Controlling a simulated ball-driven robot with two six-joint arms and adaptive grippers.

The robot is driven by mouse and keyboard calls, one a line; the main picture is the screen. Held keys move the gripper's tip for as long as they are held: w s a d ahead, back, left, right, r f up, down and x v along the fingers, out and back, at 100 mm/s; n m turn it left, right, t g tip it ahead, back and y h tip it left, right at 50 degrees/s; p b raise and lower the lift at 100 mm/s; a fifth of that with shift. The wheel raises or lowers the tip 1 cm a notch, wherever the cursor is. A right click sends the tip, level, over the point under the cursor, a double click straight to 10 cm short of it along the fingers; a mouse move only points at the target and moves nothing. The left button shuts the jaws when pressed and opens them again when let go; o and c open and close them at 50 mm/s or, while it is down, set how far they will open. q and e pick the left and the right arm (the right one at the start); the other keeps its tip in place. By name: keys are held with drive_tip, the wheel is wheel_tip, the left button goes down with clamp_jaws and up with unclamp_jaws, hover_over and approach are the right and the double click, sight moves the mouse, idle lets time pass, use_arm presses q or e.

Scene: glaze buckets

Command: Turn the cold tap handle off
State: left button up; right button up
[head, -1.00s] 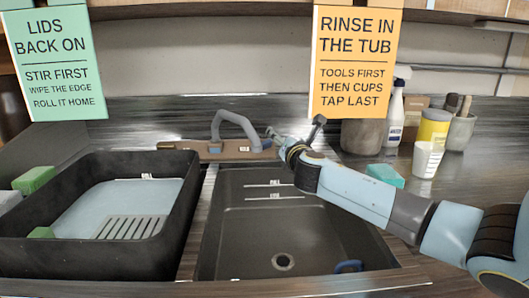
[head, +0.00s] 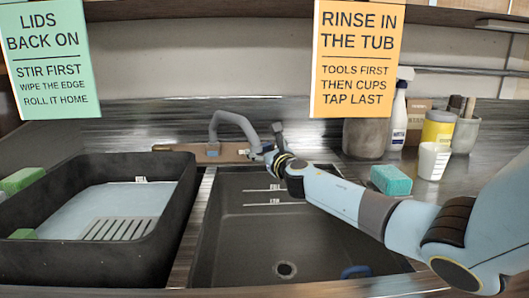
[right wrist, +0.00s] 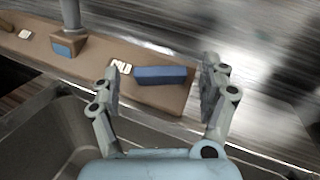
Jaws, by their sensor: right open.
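The cold tap handle (right wrist: 160,75) is a blue bar on the tan tap base (right wrist: 95,62), beside a white COLD label (right wrist: 121,67), in the right wrist view. My right gripper (right wrist: 162,84) is open, with one finger on each side of the handle; I cannot tell whether either touches it. In the head view my right gripper (head: 262,150) is at the right end of the tap base (head: 195,154) and hides the handle there. The grey spout (head: 238,122) arches up left of it. My left gripper is not in view.
The dark sink (head: 270,225) lies below the tap, with a black tub (head: 178,215) on its left. A teal sponge (head: 391,180), white cup (head: 433,160), spray bottle (head: 398,120) and yellow container (head: 437,130) stand right. An orange sign (head: 357,60) hangs above.

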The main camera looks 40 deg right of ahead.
drive_tip(key=shift+w+d, duration=0.1)
drive_tip(key=shift+w, duration=0.1)
drive_tip(key=c, duration=1.2)
drive_tip(key=m+h, duration=0.1)
drive_tip(key=m+g+h, duration=0.1)
drive_tip(key=m+h+b, duration=0.1)
drive_tip(key=m, duration=0.1)
drive_tip(key=shift+w+a+f, duration=0.1)
drive_tip(key=shift+w+a, duration=0.05)
drive_tip(key=shift+a, duration=0.1)
drive_tip(key=m+g+h, duration=0.1)
drive_tip(key=m+h, duration=0.1)
drive_tip(key=shift+m+g+b, duration=0.3)
drive_tip(key=shift+g, duration=0.1)
drive_tip(key=o, duration=1.2)
